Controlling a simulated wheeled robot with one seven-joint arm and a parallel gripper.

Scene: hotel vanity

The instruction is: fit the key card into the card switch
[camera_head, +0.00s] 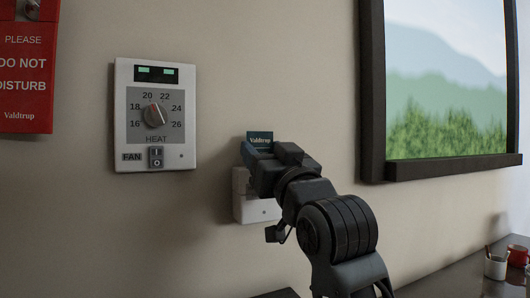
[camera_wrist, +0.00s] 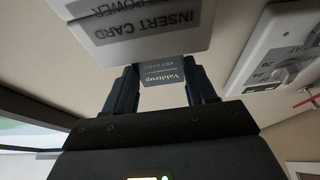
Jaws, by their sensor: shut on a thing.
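The key card (camera_head: 259,138) is dark blue with "Valdtrup" on it and stands upright in my gripper (camera_head: 257,157), its top showing above the fingers. In the wrist view my gripper (camera_wrist: 163,82) is shut on the card (camera_wrist: 162,72), a finger on each side. The white card switch (camera_head: 254,211) is on the wall, partly hidden behind my gripper. In the wrist view the switch (camera_wrist: 140,50), labelled "INSERT CARD" upside down, is right beside the card's far edge. I cannot tell whether that edge is in the slot; the slot is hidden.
A thermostat (camera_head: 183,125) with a dial is on the wall left of the switch. A red door sign (camera_head: 25,75) hangs farther left. A dark-framed window (camera_head: 372,120) is to the right. A white cup (camera_head: 495,267) and a red one (camera_head: 517,256) stand on the counter (camera_head: 455,280).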

